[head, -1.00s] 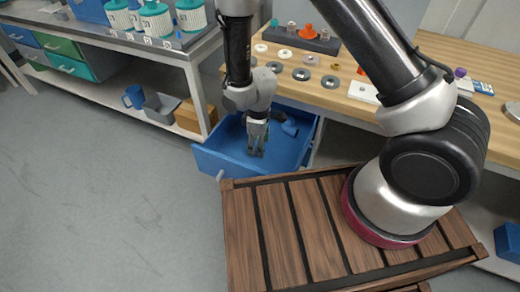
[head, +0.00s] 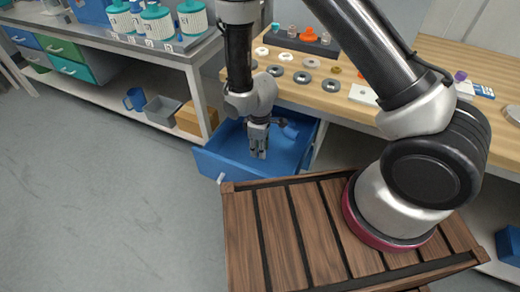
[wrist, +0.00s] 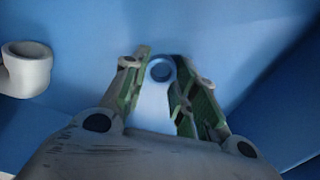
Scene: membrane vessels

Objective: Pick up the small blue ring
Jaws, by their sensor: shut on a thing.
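The small blue ring (wrist: 162,69) shows in the wrist view between my fingertips, above the blue drawer floor. My gripper (head: 258,154) points down inside the open blue drawer (head: 212,163). Its green-sided fingers are shut on the ring, one on each side of it. In the head view the ring is too small and hidden by the fingers to make out. I cannot tell whether the ring still touches the drawer floor.
A pipe fitting (head: 289,130) lies in the drawer behind my gripper, and a pale one (wrist: 27,70) shows at left in the wrist view. Drawer walls surround the gripper. The wooden bench (head: 345,75) above holds several discs. Grey floor (head: 110,190) is free at left.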

